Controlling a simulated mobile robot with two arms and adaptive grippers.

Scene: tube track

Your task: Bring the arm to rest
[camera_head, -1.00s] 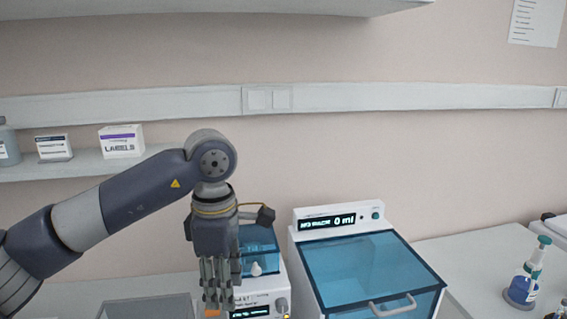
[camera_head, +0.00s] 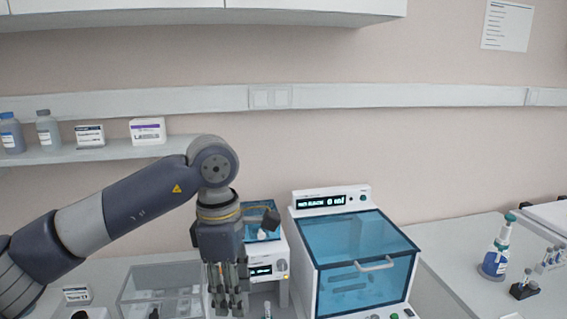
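My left arm (camera_head: 140,212) comes in from the left and bends down at a dark joint. My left gripper (camera_head: 229,290) points straight down, in front of a small white device with a blue lid (camera_head: 262,218). Its fingers hang close together, and I cannot tell whether they are apart or shut. I see nothing clearly held between them. My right arm and gripper are out of view.
A white machine with a blue lid and display (camera_head: 362,248) stands right of the gripper. A clear box (camera_head: 160,282) stands left of it. A blue bottle (camera_head: 497,250) and small vial rack (camera_head: 524,289) are at right. A shelf (camera_head: 95,152) holds bottles and boxes behind.

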